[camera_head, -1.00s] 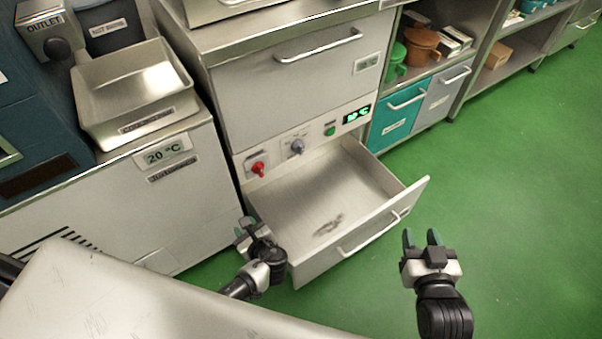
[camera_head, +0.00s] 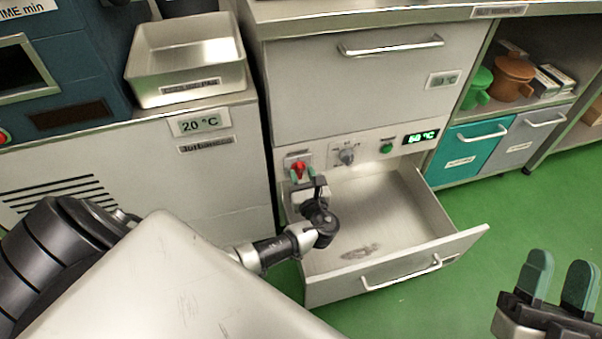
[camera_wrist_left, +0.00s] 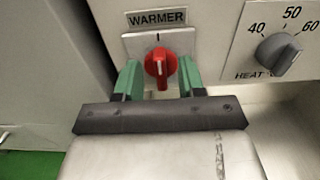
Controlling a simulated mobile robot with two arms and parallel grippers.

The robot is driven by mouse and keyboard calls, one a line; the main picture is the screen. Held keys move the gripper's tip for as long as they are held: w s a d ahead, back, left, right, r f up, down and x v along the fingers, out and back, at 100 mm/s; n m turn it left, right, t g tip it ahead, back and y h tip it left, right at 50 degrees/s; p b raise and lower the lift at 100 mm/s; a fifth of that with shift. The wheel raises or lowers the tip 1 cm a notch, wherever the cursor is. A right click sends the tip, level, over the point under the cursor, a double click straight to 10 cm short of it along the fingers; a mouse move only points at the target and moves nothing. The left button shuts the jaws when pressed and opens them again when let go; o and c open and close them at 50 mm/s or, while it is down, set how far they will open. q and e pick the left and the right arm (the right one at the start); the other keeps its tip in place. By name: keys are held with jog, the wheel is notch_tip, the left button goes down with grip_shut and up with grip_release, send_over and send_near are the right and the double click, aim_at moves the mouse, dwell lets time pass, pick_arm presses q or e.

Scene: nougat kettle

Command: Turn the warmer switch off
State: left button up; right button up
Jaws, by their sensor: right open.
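The warmer switch is a red knob (camera_wrist_left: 160,65) on a plate under a WARMER label (camera_wrist_left: 157,18) in the left wrist view. Its pointer grip stands about vertical, with a mark above it. In the head view the red knob (camera_head: 298,168) is on the cabinet's control strip, left of the grey heat dial (camera_head: 346,157). My left gripper (camera_head: 303,176) is open at the knob. In the left wrist view its green fingers (camera_wrist_left: 158,80) stand on either side of the knob, with gaps visible. My right gripper (camera_head: 558,285) is open and empty at the lower right.
An open drawer (camera_head: 455,240) juts out below the control strip, close to my left arm. The heat dial (camera_wrist_left: 279,54) sits right of the switch. A green button (camera_head: 386,148) and a lit display (camera_head: 420,136) are further right. Green floor is clear at right.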

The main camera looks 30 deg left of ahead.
pick_arm(q)
jog(key=shift+x, duration=0.9)
pick_arm(e)
jog(key=shift+s+d+r+t+y, duration=0.1)
jog(key=shift+s+r+t+y, duration=0.3)
jog(key=shift+s+r+t, duration=0.35)
pick_arm(q)
jog(key=shift+c, duration=0.4)
pick_arm(e)
jog(key=shift+w+f, duration=0.1)
jog(key=shift+w, duration=0.05)
pick_arm(q)
grip_shut()
